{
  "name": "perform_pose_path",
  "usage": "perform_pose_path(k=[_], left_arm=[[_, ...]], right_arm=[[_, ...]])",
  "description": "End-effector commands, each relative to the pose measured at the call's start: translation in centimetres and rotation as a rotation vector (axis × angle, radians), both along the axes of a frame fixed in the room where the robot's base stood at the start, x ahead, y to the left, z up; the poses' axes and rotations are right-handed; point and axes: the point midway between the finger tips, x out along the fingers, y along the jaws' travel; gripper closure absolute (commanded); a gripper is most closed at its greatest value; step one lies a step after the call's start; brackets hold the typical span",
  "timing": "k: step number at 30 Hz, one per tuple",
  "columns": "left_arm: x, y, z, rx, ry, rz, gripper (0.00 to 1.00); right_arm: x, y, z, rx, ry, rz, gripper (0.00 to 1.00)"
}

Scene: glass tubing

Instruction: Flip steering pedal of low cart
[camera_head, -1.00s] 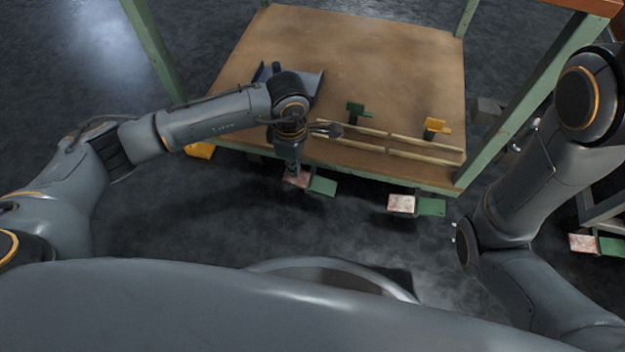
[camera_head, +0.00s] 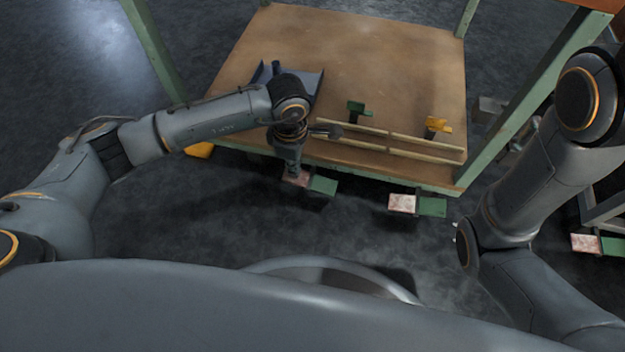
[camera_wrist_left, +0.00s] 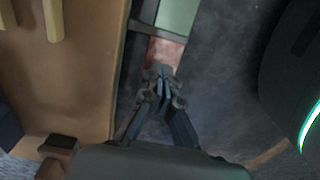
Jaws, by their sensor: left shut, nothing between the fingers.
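The low cart (camera_head: 400,60) has a brown wooden deck and green posts. Two pedals jut out below its near edge, each with a pale red half and a green half. The left pedal (camera_head: 323,185) is partly hidden by my left gripper (camera_head: 293,174), which points down at its red half. In the left wrist view, the shut, empty fingertips (camera_wrist_left: 163,84) overlap the red half of the pedal (camera_wrist_left: 166,52). I cannot tell whether they touch it. The right pedal (camera_head: 403,203) is clear of the arms. My right gripper is not in view.
A grey-blue tray (camera_head: 314,82), a green piece (camera_head: 357,108), a yellow piece (camera_head: 437,125) and wooden strips (camera_head: 428,146) are on the deck. A yellow part (camera_head: 199,150) sits by the left corner. Another red-green pedal (camera_head: 585,243) is at far right. Floor in front is open.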

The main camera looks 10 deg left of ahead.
Motion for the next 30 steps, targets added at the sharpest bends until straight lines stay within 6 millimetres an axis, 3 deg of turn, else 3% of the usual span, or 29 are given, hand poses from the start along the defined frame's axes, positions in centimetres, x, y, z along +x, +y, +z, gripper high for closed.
perform_pose_path(k=[30], left_arm=[[0.0,0.0,-1.6,0.0,0.001,0.0,1.0]], right_arm=[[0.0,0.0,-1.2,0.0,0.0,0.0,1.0]])
